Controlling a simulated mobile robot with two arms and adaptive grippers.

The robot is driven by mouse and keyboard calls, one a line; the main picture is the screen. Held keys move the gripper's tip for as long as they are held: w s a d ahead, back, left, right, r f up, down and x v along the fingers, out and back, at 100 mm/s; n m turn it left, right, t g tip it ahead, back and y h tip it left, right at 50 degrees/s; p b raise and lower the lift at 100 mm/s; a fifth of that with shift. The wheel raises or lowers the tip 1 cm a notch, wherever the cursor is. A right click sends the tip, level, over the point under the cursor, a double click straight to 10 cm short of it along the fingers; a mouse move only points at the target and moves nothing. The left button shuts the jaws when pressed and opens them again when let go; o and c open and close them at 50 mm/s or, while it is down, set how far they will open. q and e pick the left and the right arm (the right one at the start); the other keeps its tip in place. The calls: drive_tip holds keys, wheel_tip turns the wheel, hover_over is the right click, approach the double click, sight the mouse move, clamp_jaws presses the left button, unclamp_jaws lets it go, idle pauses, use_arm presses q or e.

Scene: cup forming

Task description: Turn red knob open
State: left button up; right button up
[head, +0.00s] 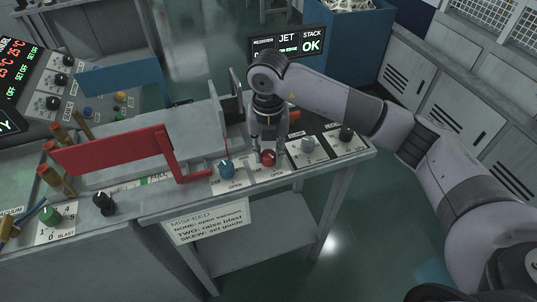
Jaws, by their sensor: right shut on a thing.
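The red knob (268,157) sits on a white label plate near the right end of the bench, between a blue knob (227,169) and a grey knob (308,144). My right gripper (267,150) points down over the red knob, with its fingers on both sides of it, shut on it. The lettering beside the red knob is partly hidden by the fingers. My left gripper is not in view.
A black knob (346,134) stands at the bench's right end. A red guard (113,151) rises to the left, near the blue knob. A dark display (287,44) reading JET and STACK OK stands behind. Floor to the right is open.

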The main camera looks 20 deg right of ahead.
sight(269, 154)
drive_tip(key=shift+m, duration=0.7)
drive_tip(key=o, duration=1.2)
drive_tip(key=shift+c, duration=0.2)
drive_tip(key=shift+r, duration=0.15)
wheel_tip(269, 154, up, 12)
